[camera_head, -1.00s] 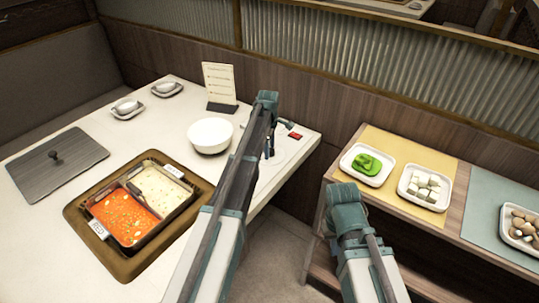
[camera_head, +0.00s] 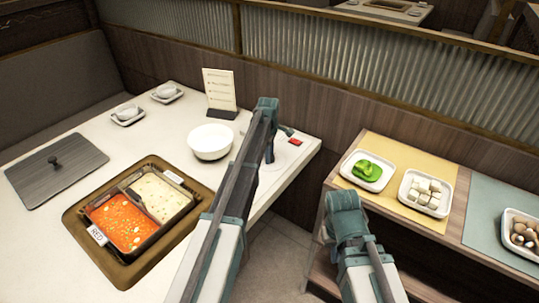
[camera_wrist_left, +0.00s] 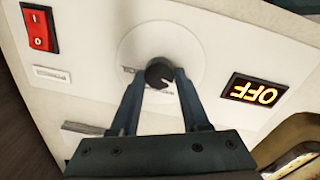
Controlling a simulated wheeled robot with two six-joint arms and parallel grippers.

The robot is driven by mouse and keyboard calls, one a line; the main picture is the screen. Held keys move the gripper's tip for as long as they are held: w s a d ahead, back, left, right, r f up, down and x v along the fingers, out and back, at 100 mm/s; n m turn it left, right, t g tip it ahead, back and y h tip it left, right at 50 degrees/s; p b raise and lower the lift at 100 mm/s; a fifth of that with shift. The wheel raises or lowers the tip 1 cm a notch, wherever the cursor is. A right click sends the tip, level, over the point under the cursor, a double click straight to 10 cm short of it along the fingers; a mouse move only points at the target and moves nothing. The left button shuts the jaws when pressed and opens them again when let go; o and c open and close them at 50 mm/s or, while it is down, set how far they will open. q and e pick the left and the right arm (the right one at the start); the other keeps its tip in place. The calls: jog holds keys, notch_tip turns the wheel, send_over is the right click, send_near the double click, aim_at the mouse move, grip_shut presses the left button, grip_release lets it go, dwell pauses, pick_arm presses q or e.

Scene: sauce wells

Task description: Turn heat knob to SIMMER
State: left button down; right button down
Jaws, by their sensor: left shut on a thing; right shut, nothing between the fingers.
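The heat knob (camera_wrist_left: 159,72) is small, round and black with a light pointer mark. It sits on a pale round dial plate (camera_wrist_left: 172,48) in the left wrist view. My left gripper (camera_wrist_left: 160,84) has one finger on each side of the knob and is shut on it; the head view shows this gripper (camera_head: 269,155) at the table's right end, with my arm hiding the knob. The display (camera_wrist_left: 254,93) beside the dial is lit and reads OFF, upside down. My right gripper (camera_head: 344,198) is shut and empty, in front of the side shelf.
A red switch (camera_wrist_left: 39,30) is near the dial. A white bowl (camera_head: 210,141) and a menu card (camera_head: 219,91) stand left of my left arm. The two-part pot (camera_head: 122,194) is at the table's front. Food plates line the side shelf (camera_head: 453,205).

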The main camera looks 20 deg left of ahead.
pick_arm(q)
jog(key=m, duration=0.5)
jog(key=shift+w, duration=0.1)
jog(key=m, duration=0.4)
jog(key=shift+m, duration=0.3)
jog(key=m, duration=0.5)
jog(key=shift+w+h, duration=0.15)
jog(key=shift+h, duration=0.15)
jog(key=shift+d+m+g, duration=0.1)
jog(key=shift+m+g, duration=0.2)
jog(key=shift+m, duration=2.1)
jog(key=shift+c, duration=1.9)
grip_release()
